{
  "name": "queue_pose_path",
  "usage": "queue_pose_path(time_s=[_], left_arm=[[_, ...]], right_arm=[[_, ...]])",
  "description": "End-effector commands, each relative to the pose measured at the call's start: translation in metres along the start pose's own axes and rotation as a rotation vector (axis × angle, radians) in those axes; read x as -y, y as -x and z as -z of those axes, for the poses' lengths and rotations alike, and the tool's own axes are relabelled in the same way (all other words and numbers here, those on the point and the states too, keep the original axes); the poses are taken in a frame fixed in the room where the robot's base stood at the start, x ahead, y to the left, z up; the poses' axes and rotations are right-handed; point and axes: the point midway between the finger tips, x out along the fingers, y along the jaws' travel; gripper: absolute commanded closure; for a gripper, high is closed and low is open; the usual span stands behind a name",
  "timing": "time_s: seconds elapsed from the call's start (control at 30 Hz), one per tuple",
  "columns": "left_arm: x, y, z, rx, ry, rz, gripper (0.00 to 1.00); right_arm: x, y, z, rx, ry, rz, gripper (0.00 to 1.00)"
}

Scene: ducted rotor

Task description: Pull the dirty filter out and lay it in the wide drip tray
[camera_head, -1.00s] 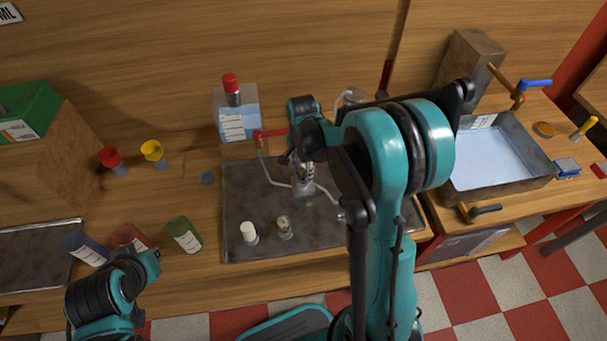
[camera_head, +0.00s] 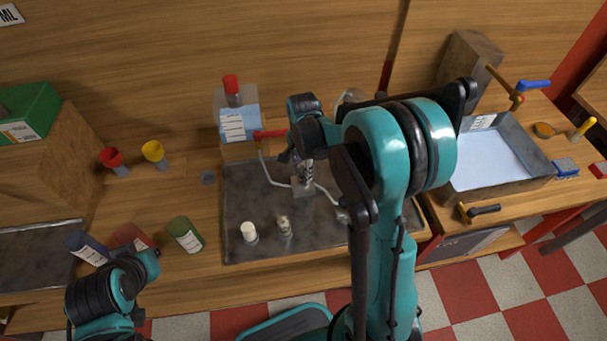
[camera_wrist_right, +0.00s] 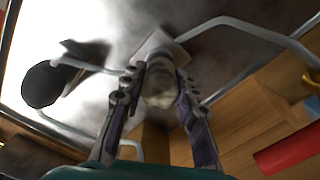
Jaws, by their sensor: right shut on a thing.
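My right gripper (camera_head: 304,172) is over the middle of the wide drip tray (camera_head: 240,195), partly hidden by my own arm in the head view. In the right wrist view its fingers (camera_wrist_right: 160,88) are shut on a dingy grey-white rounded piece, which looks like the dirty filter (camera_wrist_right: 160,84). A square metal block (camera_wrist_right: 158,45) is right behind the piece; I cannot tell whether they touch. A white cylinder (camera_head: 249,232) and a duller, stained one (camera_head: 285,226) stand upright near the tray's front edge. My left arm is at lower left, its fingers hidden.
Thin pale tubes (camera_wrist_right: 245,28) flank the gripper. A red handle (camera_head: 270,134) is behind it, beside a clear container (camera_head: 237,120). A water-filled basin (camera_head: 490,160) is at right.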

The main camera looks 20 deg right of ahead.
Motion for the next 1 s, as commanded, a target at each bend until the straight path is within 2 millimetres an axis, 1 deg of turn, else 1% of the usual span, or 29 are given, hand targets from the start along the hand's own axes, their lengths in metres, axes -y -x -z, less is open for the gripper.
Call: queue_pose_path(time_s=[0.17,0.27,0.7,1.0], left_arm=[[0.000,0.001,0.001,0.000,0.000,0.000,1.00],[0.000,0.003,0.002,0.000,0.000,0.000,1.00],[0.000,0.019,0.014,0.000,0.000,0.000,1.00],[0.000,0.020,0.014,0.000,0.000,0.000,1.00]], right_arm=[[0.000,0.001,0.000,0.000,0.000,0.000,0.98],[0.000,0.005,0.000,0.000,0.000,0.000,0.98],[0.000,0.033,0.000,0.000,0.000,0.000,0.98],[0.000,0.034,0.000,0.000,0.000,0.000,0.98]])
